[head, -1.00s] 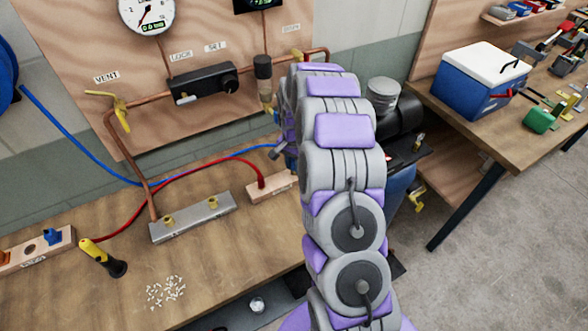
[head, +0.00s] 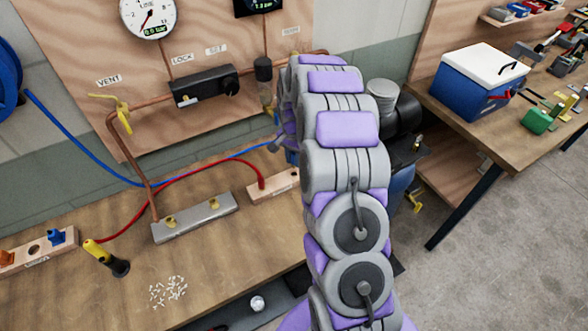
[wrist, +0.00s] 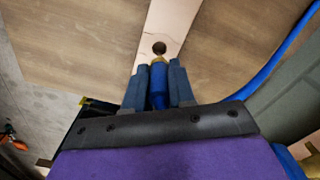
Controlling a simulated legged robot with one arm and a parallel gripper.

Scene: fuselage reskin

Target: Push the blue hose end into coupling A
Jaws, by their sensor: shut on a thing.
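In the wrist view my gripper (wrist: 159,80) is shut on the blue hose end (wrist: 158,84), a blue sleeve with a brass tip. The tip points at a pale wooden block (wrist: 172,25) and lies just short of its dark round hole in the picture; I cannot tell the height between them. In the head view my arm hides most of the gripper, and the blue hose (head: 90,150) runs to it from the left. A grey metal manifold (head: 195,219) with two brass fittings lies on the bench; I cannot read which is coupling A.
A red hose (head: 185,170) curves behind the manifold to a wooden block (head: 272,188). Small white bits (head: 168,291) lie in front. Copper pipes rise behind.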

